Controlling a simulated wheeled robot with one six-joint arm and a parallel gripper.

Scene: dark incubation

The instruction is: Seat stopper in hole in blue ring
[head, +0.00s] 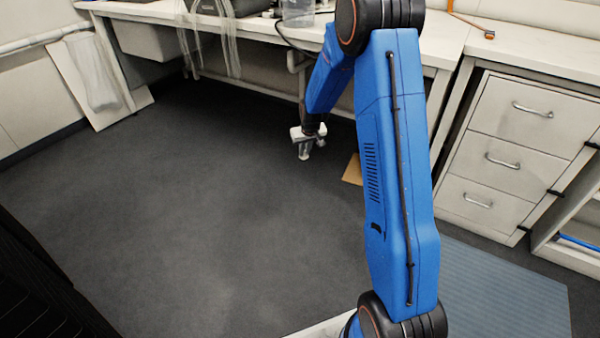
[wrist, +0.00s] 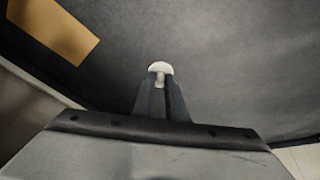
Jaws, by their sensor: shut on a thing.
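My gripper (head: 306,144) hangs in front of the bench, over the dark floor, with its fingers pointing down. In the wrist view my gripper (wrist: 161,92) is shut on a small pale piece with a rounded top, likely the stopper (wrist: 160,67). The stopper shows at the fingertips, and the fingers hide its lower part. In the head view it is too small to make out clearly. I see no blue ring and no hole in either view.
A white bench (head: 270,27) runs along the back, with a clear container (head: 298,12) on it. White drawers (head: 510,130) stand at the right. A brown flat piece (head: 353,170) lies on the floor behind my arm. A blue-grey mat (head: 500,290) lies at lower right. The middle floor is clear.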

